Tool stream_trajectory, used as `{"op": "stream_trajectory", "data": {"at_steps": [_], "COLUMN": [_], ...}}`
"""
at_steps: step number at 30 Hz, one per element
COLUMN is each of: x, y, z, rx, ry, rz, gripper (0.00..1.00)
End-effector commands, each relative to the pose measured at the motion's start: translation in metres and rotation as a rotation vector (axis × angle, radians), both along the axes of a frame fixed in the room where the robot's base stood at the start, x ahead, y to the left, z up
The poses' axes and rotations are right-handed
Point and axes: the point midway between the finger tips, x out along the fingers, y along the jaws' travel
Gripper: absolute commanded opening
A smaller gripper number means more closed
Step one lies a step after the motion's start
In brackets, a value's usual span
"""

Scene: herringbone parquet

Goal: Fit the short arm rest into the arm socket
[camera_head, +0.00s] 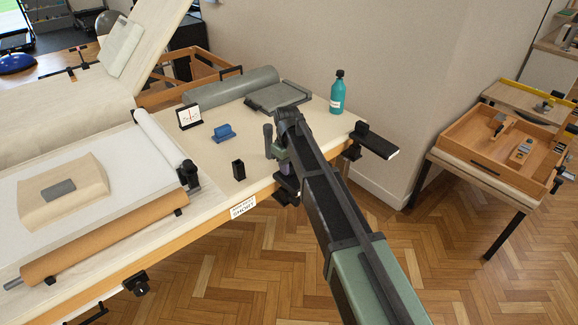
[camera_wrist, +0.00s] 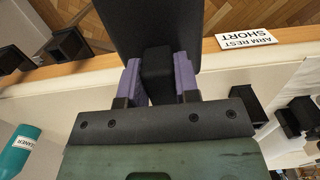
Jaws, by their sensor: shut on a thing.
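My gripper (camera_wrist: 158,80) has its two purple fingers shut on the dark post of the short arm rest (camera_wrist: 155,25) in the wrist view. The arm rest's broad black pad reaches past the table's front edge. In the head view my gripper (camera_head: 279,152) is over the front edge of the table, and my arm hides much of it. Dark parts (camera_head: 287,192) show just below it at that edge; I cannot tell arm rest from socket there. A sign reading "ARM REST SHORT" (camera_head: 243,207) is on the edge to the left.
A black hollow box (camera_head: 238,170) and a blue object (camera_head: 223,133) stand on the table (camera_head: 215,180). A teal bottle (camera_head: 337,93) is at the back right. A black pad (camera_head: 376,141) juts from the right corner. A wooden tray (camera_head: 505,140) is on a separate side table.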

Motion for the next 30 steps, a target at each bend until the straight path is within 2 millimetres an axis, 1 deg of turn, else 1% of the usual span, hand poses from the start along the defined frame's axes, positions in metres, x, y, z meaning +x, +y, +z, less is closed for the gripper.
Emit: {"op": "stream_trajectory", "data": {"at_steps": [3,4,9,16,20,23,30], "x": [0.000,0.000,0.000,0.000,0.000,0.001,0.003], "y": [0.000,0.000,0.000,0.000,0.000,0.001,0.002], "z": [-0.004,-0.003,-0.002,-0.002,0.006,0.024,0.085], "rx": [0.000,0.000,0.000,0.000,0.000,0.000,0.000], "ry": [0.000,0.000,0.000,0.000,0.000,0.000,0.000], "rz": [0.000,0.000,0.000,0.000,0.000,0.000,0.000], "gripper": [0.00,0.34,0.59,0.59,0.59,0.59,0.59]}}
